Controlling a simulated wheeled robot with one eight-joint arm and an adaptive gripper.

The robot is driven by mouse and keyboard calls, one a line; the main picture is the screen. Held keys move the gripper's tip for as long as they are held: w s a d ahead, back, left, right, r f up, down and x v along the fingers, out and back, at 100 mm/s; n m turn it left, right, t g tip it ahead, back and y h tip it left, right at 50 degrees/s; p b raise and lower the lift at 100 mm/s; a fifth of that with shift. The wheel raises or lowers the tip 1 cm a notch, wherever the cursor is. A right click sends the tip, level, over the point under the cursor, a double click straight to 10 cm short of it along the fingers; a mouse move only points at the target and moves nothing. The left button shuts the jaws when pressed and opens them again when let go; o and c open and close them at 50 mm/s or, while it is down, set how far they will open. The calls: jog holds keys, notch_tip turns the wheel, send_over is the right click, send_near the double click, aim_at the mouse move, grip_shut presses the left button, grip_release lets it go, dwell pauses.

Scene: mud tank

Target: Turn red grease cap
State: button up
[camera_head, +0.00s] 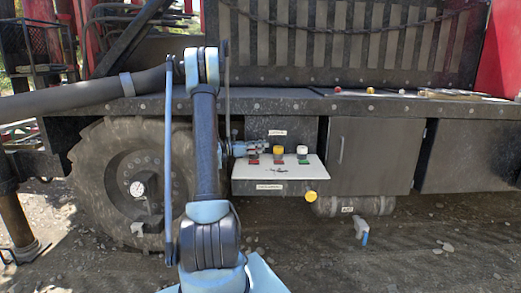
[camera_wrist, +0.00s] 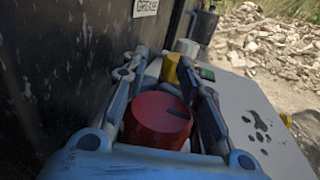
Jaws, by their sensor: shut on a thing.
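The red grease cap (camera_wrist: 158,120) is a large round knob with a dark slot line on its face. It fills the middle of the wrist view, between the two fingers of my gripper (camera_wrist: 165,85). The gripper is shut on its sides. In the head view my gripper (camera_head: 260,148) lies level over the left end of the white shelf (camera_head: 270,174) and hides the red cap. A yellow cap (camera_head: 278,150) and a white cap (camera_head: 302,150) stand in a row to the right of it.
The yellow cap (camera_wrist: 171,68) sits just beyond the fingertips. A dark wall (camera_wrist: 60,60) with a printed label (camera_wrist: 146,7) rises close beside the gripper. A large tire (camera_head: 125,185) is left of the shelf, and a dark cabinet door (camera_head: 370,156) is right of it.

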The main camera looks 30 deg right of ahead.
jog(key=shift+a, duration=0.1)
jog(key=shift+c, duration=0.2)
jog(key=m+g, duration=0.1)
jog(key=g+y, duration=0.1)
jog(key=m+g, duration=0.1)
jog(key=shift+s+a+m+g+y, duration=0.15)
jog(key=shift+s+m+g+y, duration=0.15)
jog(key=shift+g, duration=0.1)
jog(key=shift+s+a+m+g+y, duration=0.2)
jog(key=shift+s+m+g+y, duration=0.05)
jog(key=shift+m+g+y, duration=0.7)
jog(key=shift+s+a+m+g+y, duration=0.2)
jog(key=shift+m+g+y, duration=0.55)
jog(key=shift+g, duration=0.4)
grip_shut()
jog(key=o, duration=1.2)
grip_release()
jog(key=shift+c, duration=0.2)
jog(key=shift+h, duration=0.3)
